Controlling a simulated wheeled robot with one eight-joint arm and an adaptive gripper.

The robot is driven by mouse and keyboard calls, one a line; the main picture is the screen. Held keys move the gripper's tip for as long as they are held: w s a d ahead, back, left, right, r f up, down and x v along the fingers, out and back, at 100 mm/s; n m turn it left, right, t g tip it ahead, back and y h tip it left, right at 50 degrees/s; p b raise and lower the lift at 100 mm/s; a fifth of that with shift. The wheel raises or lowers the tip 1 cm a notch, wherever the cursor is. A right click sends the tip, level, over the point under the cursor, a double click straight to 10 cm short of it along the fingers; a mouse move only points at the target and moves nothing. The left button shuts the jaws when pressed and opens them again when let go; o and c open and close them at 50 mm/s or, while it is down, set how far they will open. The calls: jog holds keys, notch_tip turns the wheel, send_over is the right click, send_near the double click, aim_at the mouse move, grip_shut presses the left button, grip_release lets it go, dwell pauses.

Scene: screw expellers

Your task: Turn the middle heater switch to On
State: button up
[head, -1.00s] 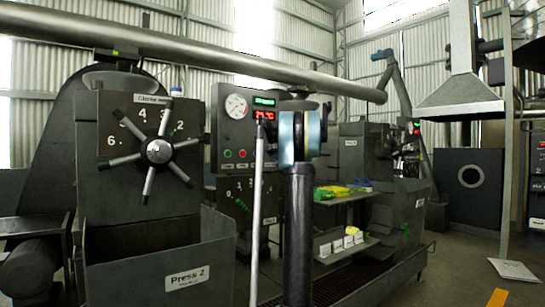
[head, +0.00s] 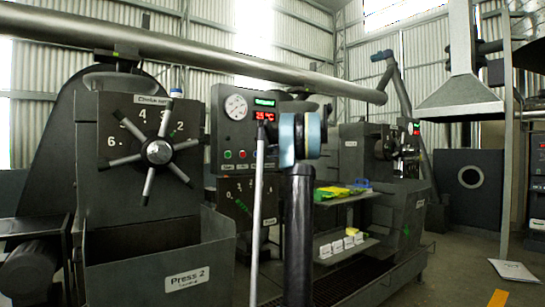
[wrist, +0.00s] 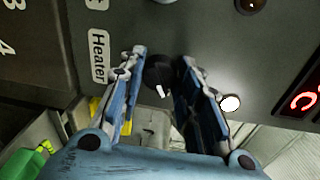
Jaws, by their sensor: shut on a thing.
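The heater switch (wrist: 156,72) is a small black knob with a white pointer mark, on a dark grey panel in the wrist view. A white "Heater" label (wrist: 98,55) is beside it, turned sideways. My gripper (wrist: 160,58) has its two blue and grey fingers on either side of the knob, shut on it. The white mark points down in the wrist view, slightly right. In the head view my arm (head: 299,235) hides the switch and the fingertips.
A round white lamp (wrist: 231,103) and a red display (wrist: 303,101) are close to the right finger. In the head view, a press with a spoked wheel (head: 158,152) stands left. A shelf (head: 340,200) with green and yellow items is right of my arm.

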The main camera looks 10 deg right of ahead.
jog(key=shift+d+f, duration=0.1)
jog(key=shift+c, duration=0.2)
jog(key=o, duration=1.1)
jog(key=v, duration=1.1)
jog(key=shift+s+d, duration=0.1)
jog(key=shift+s, duration=0.3)
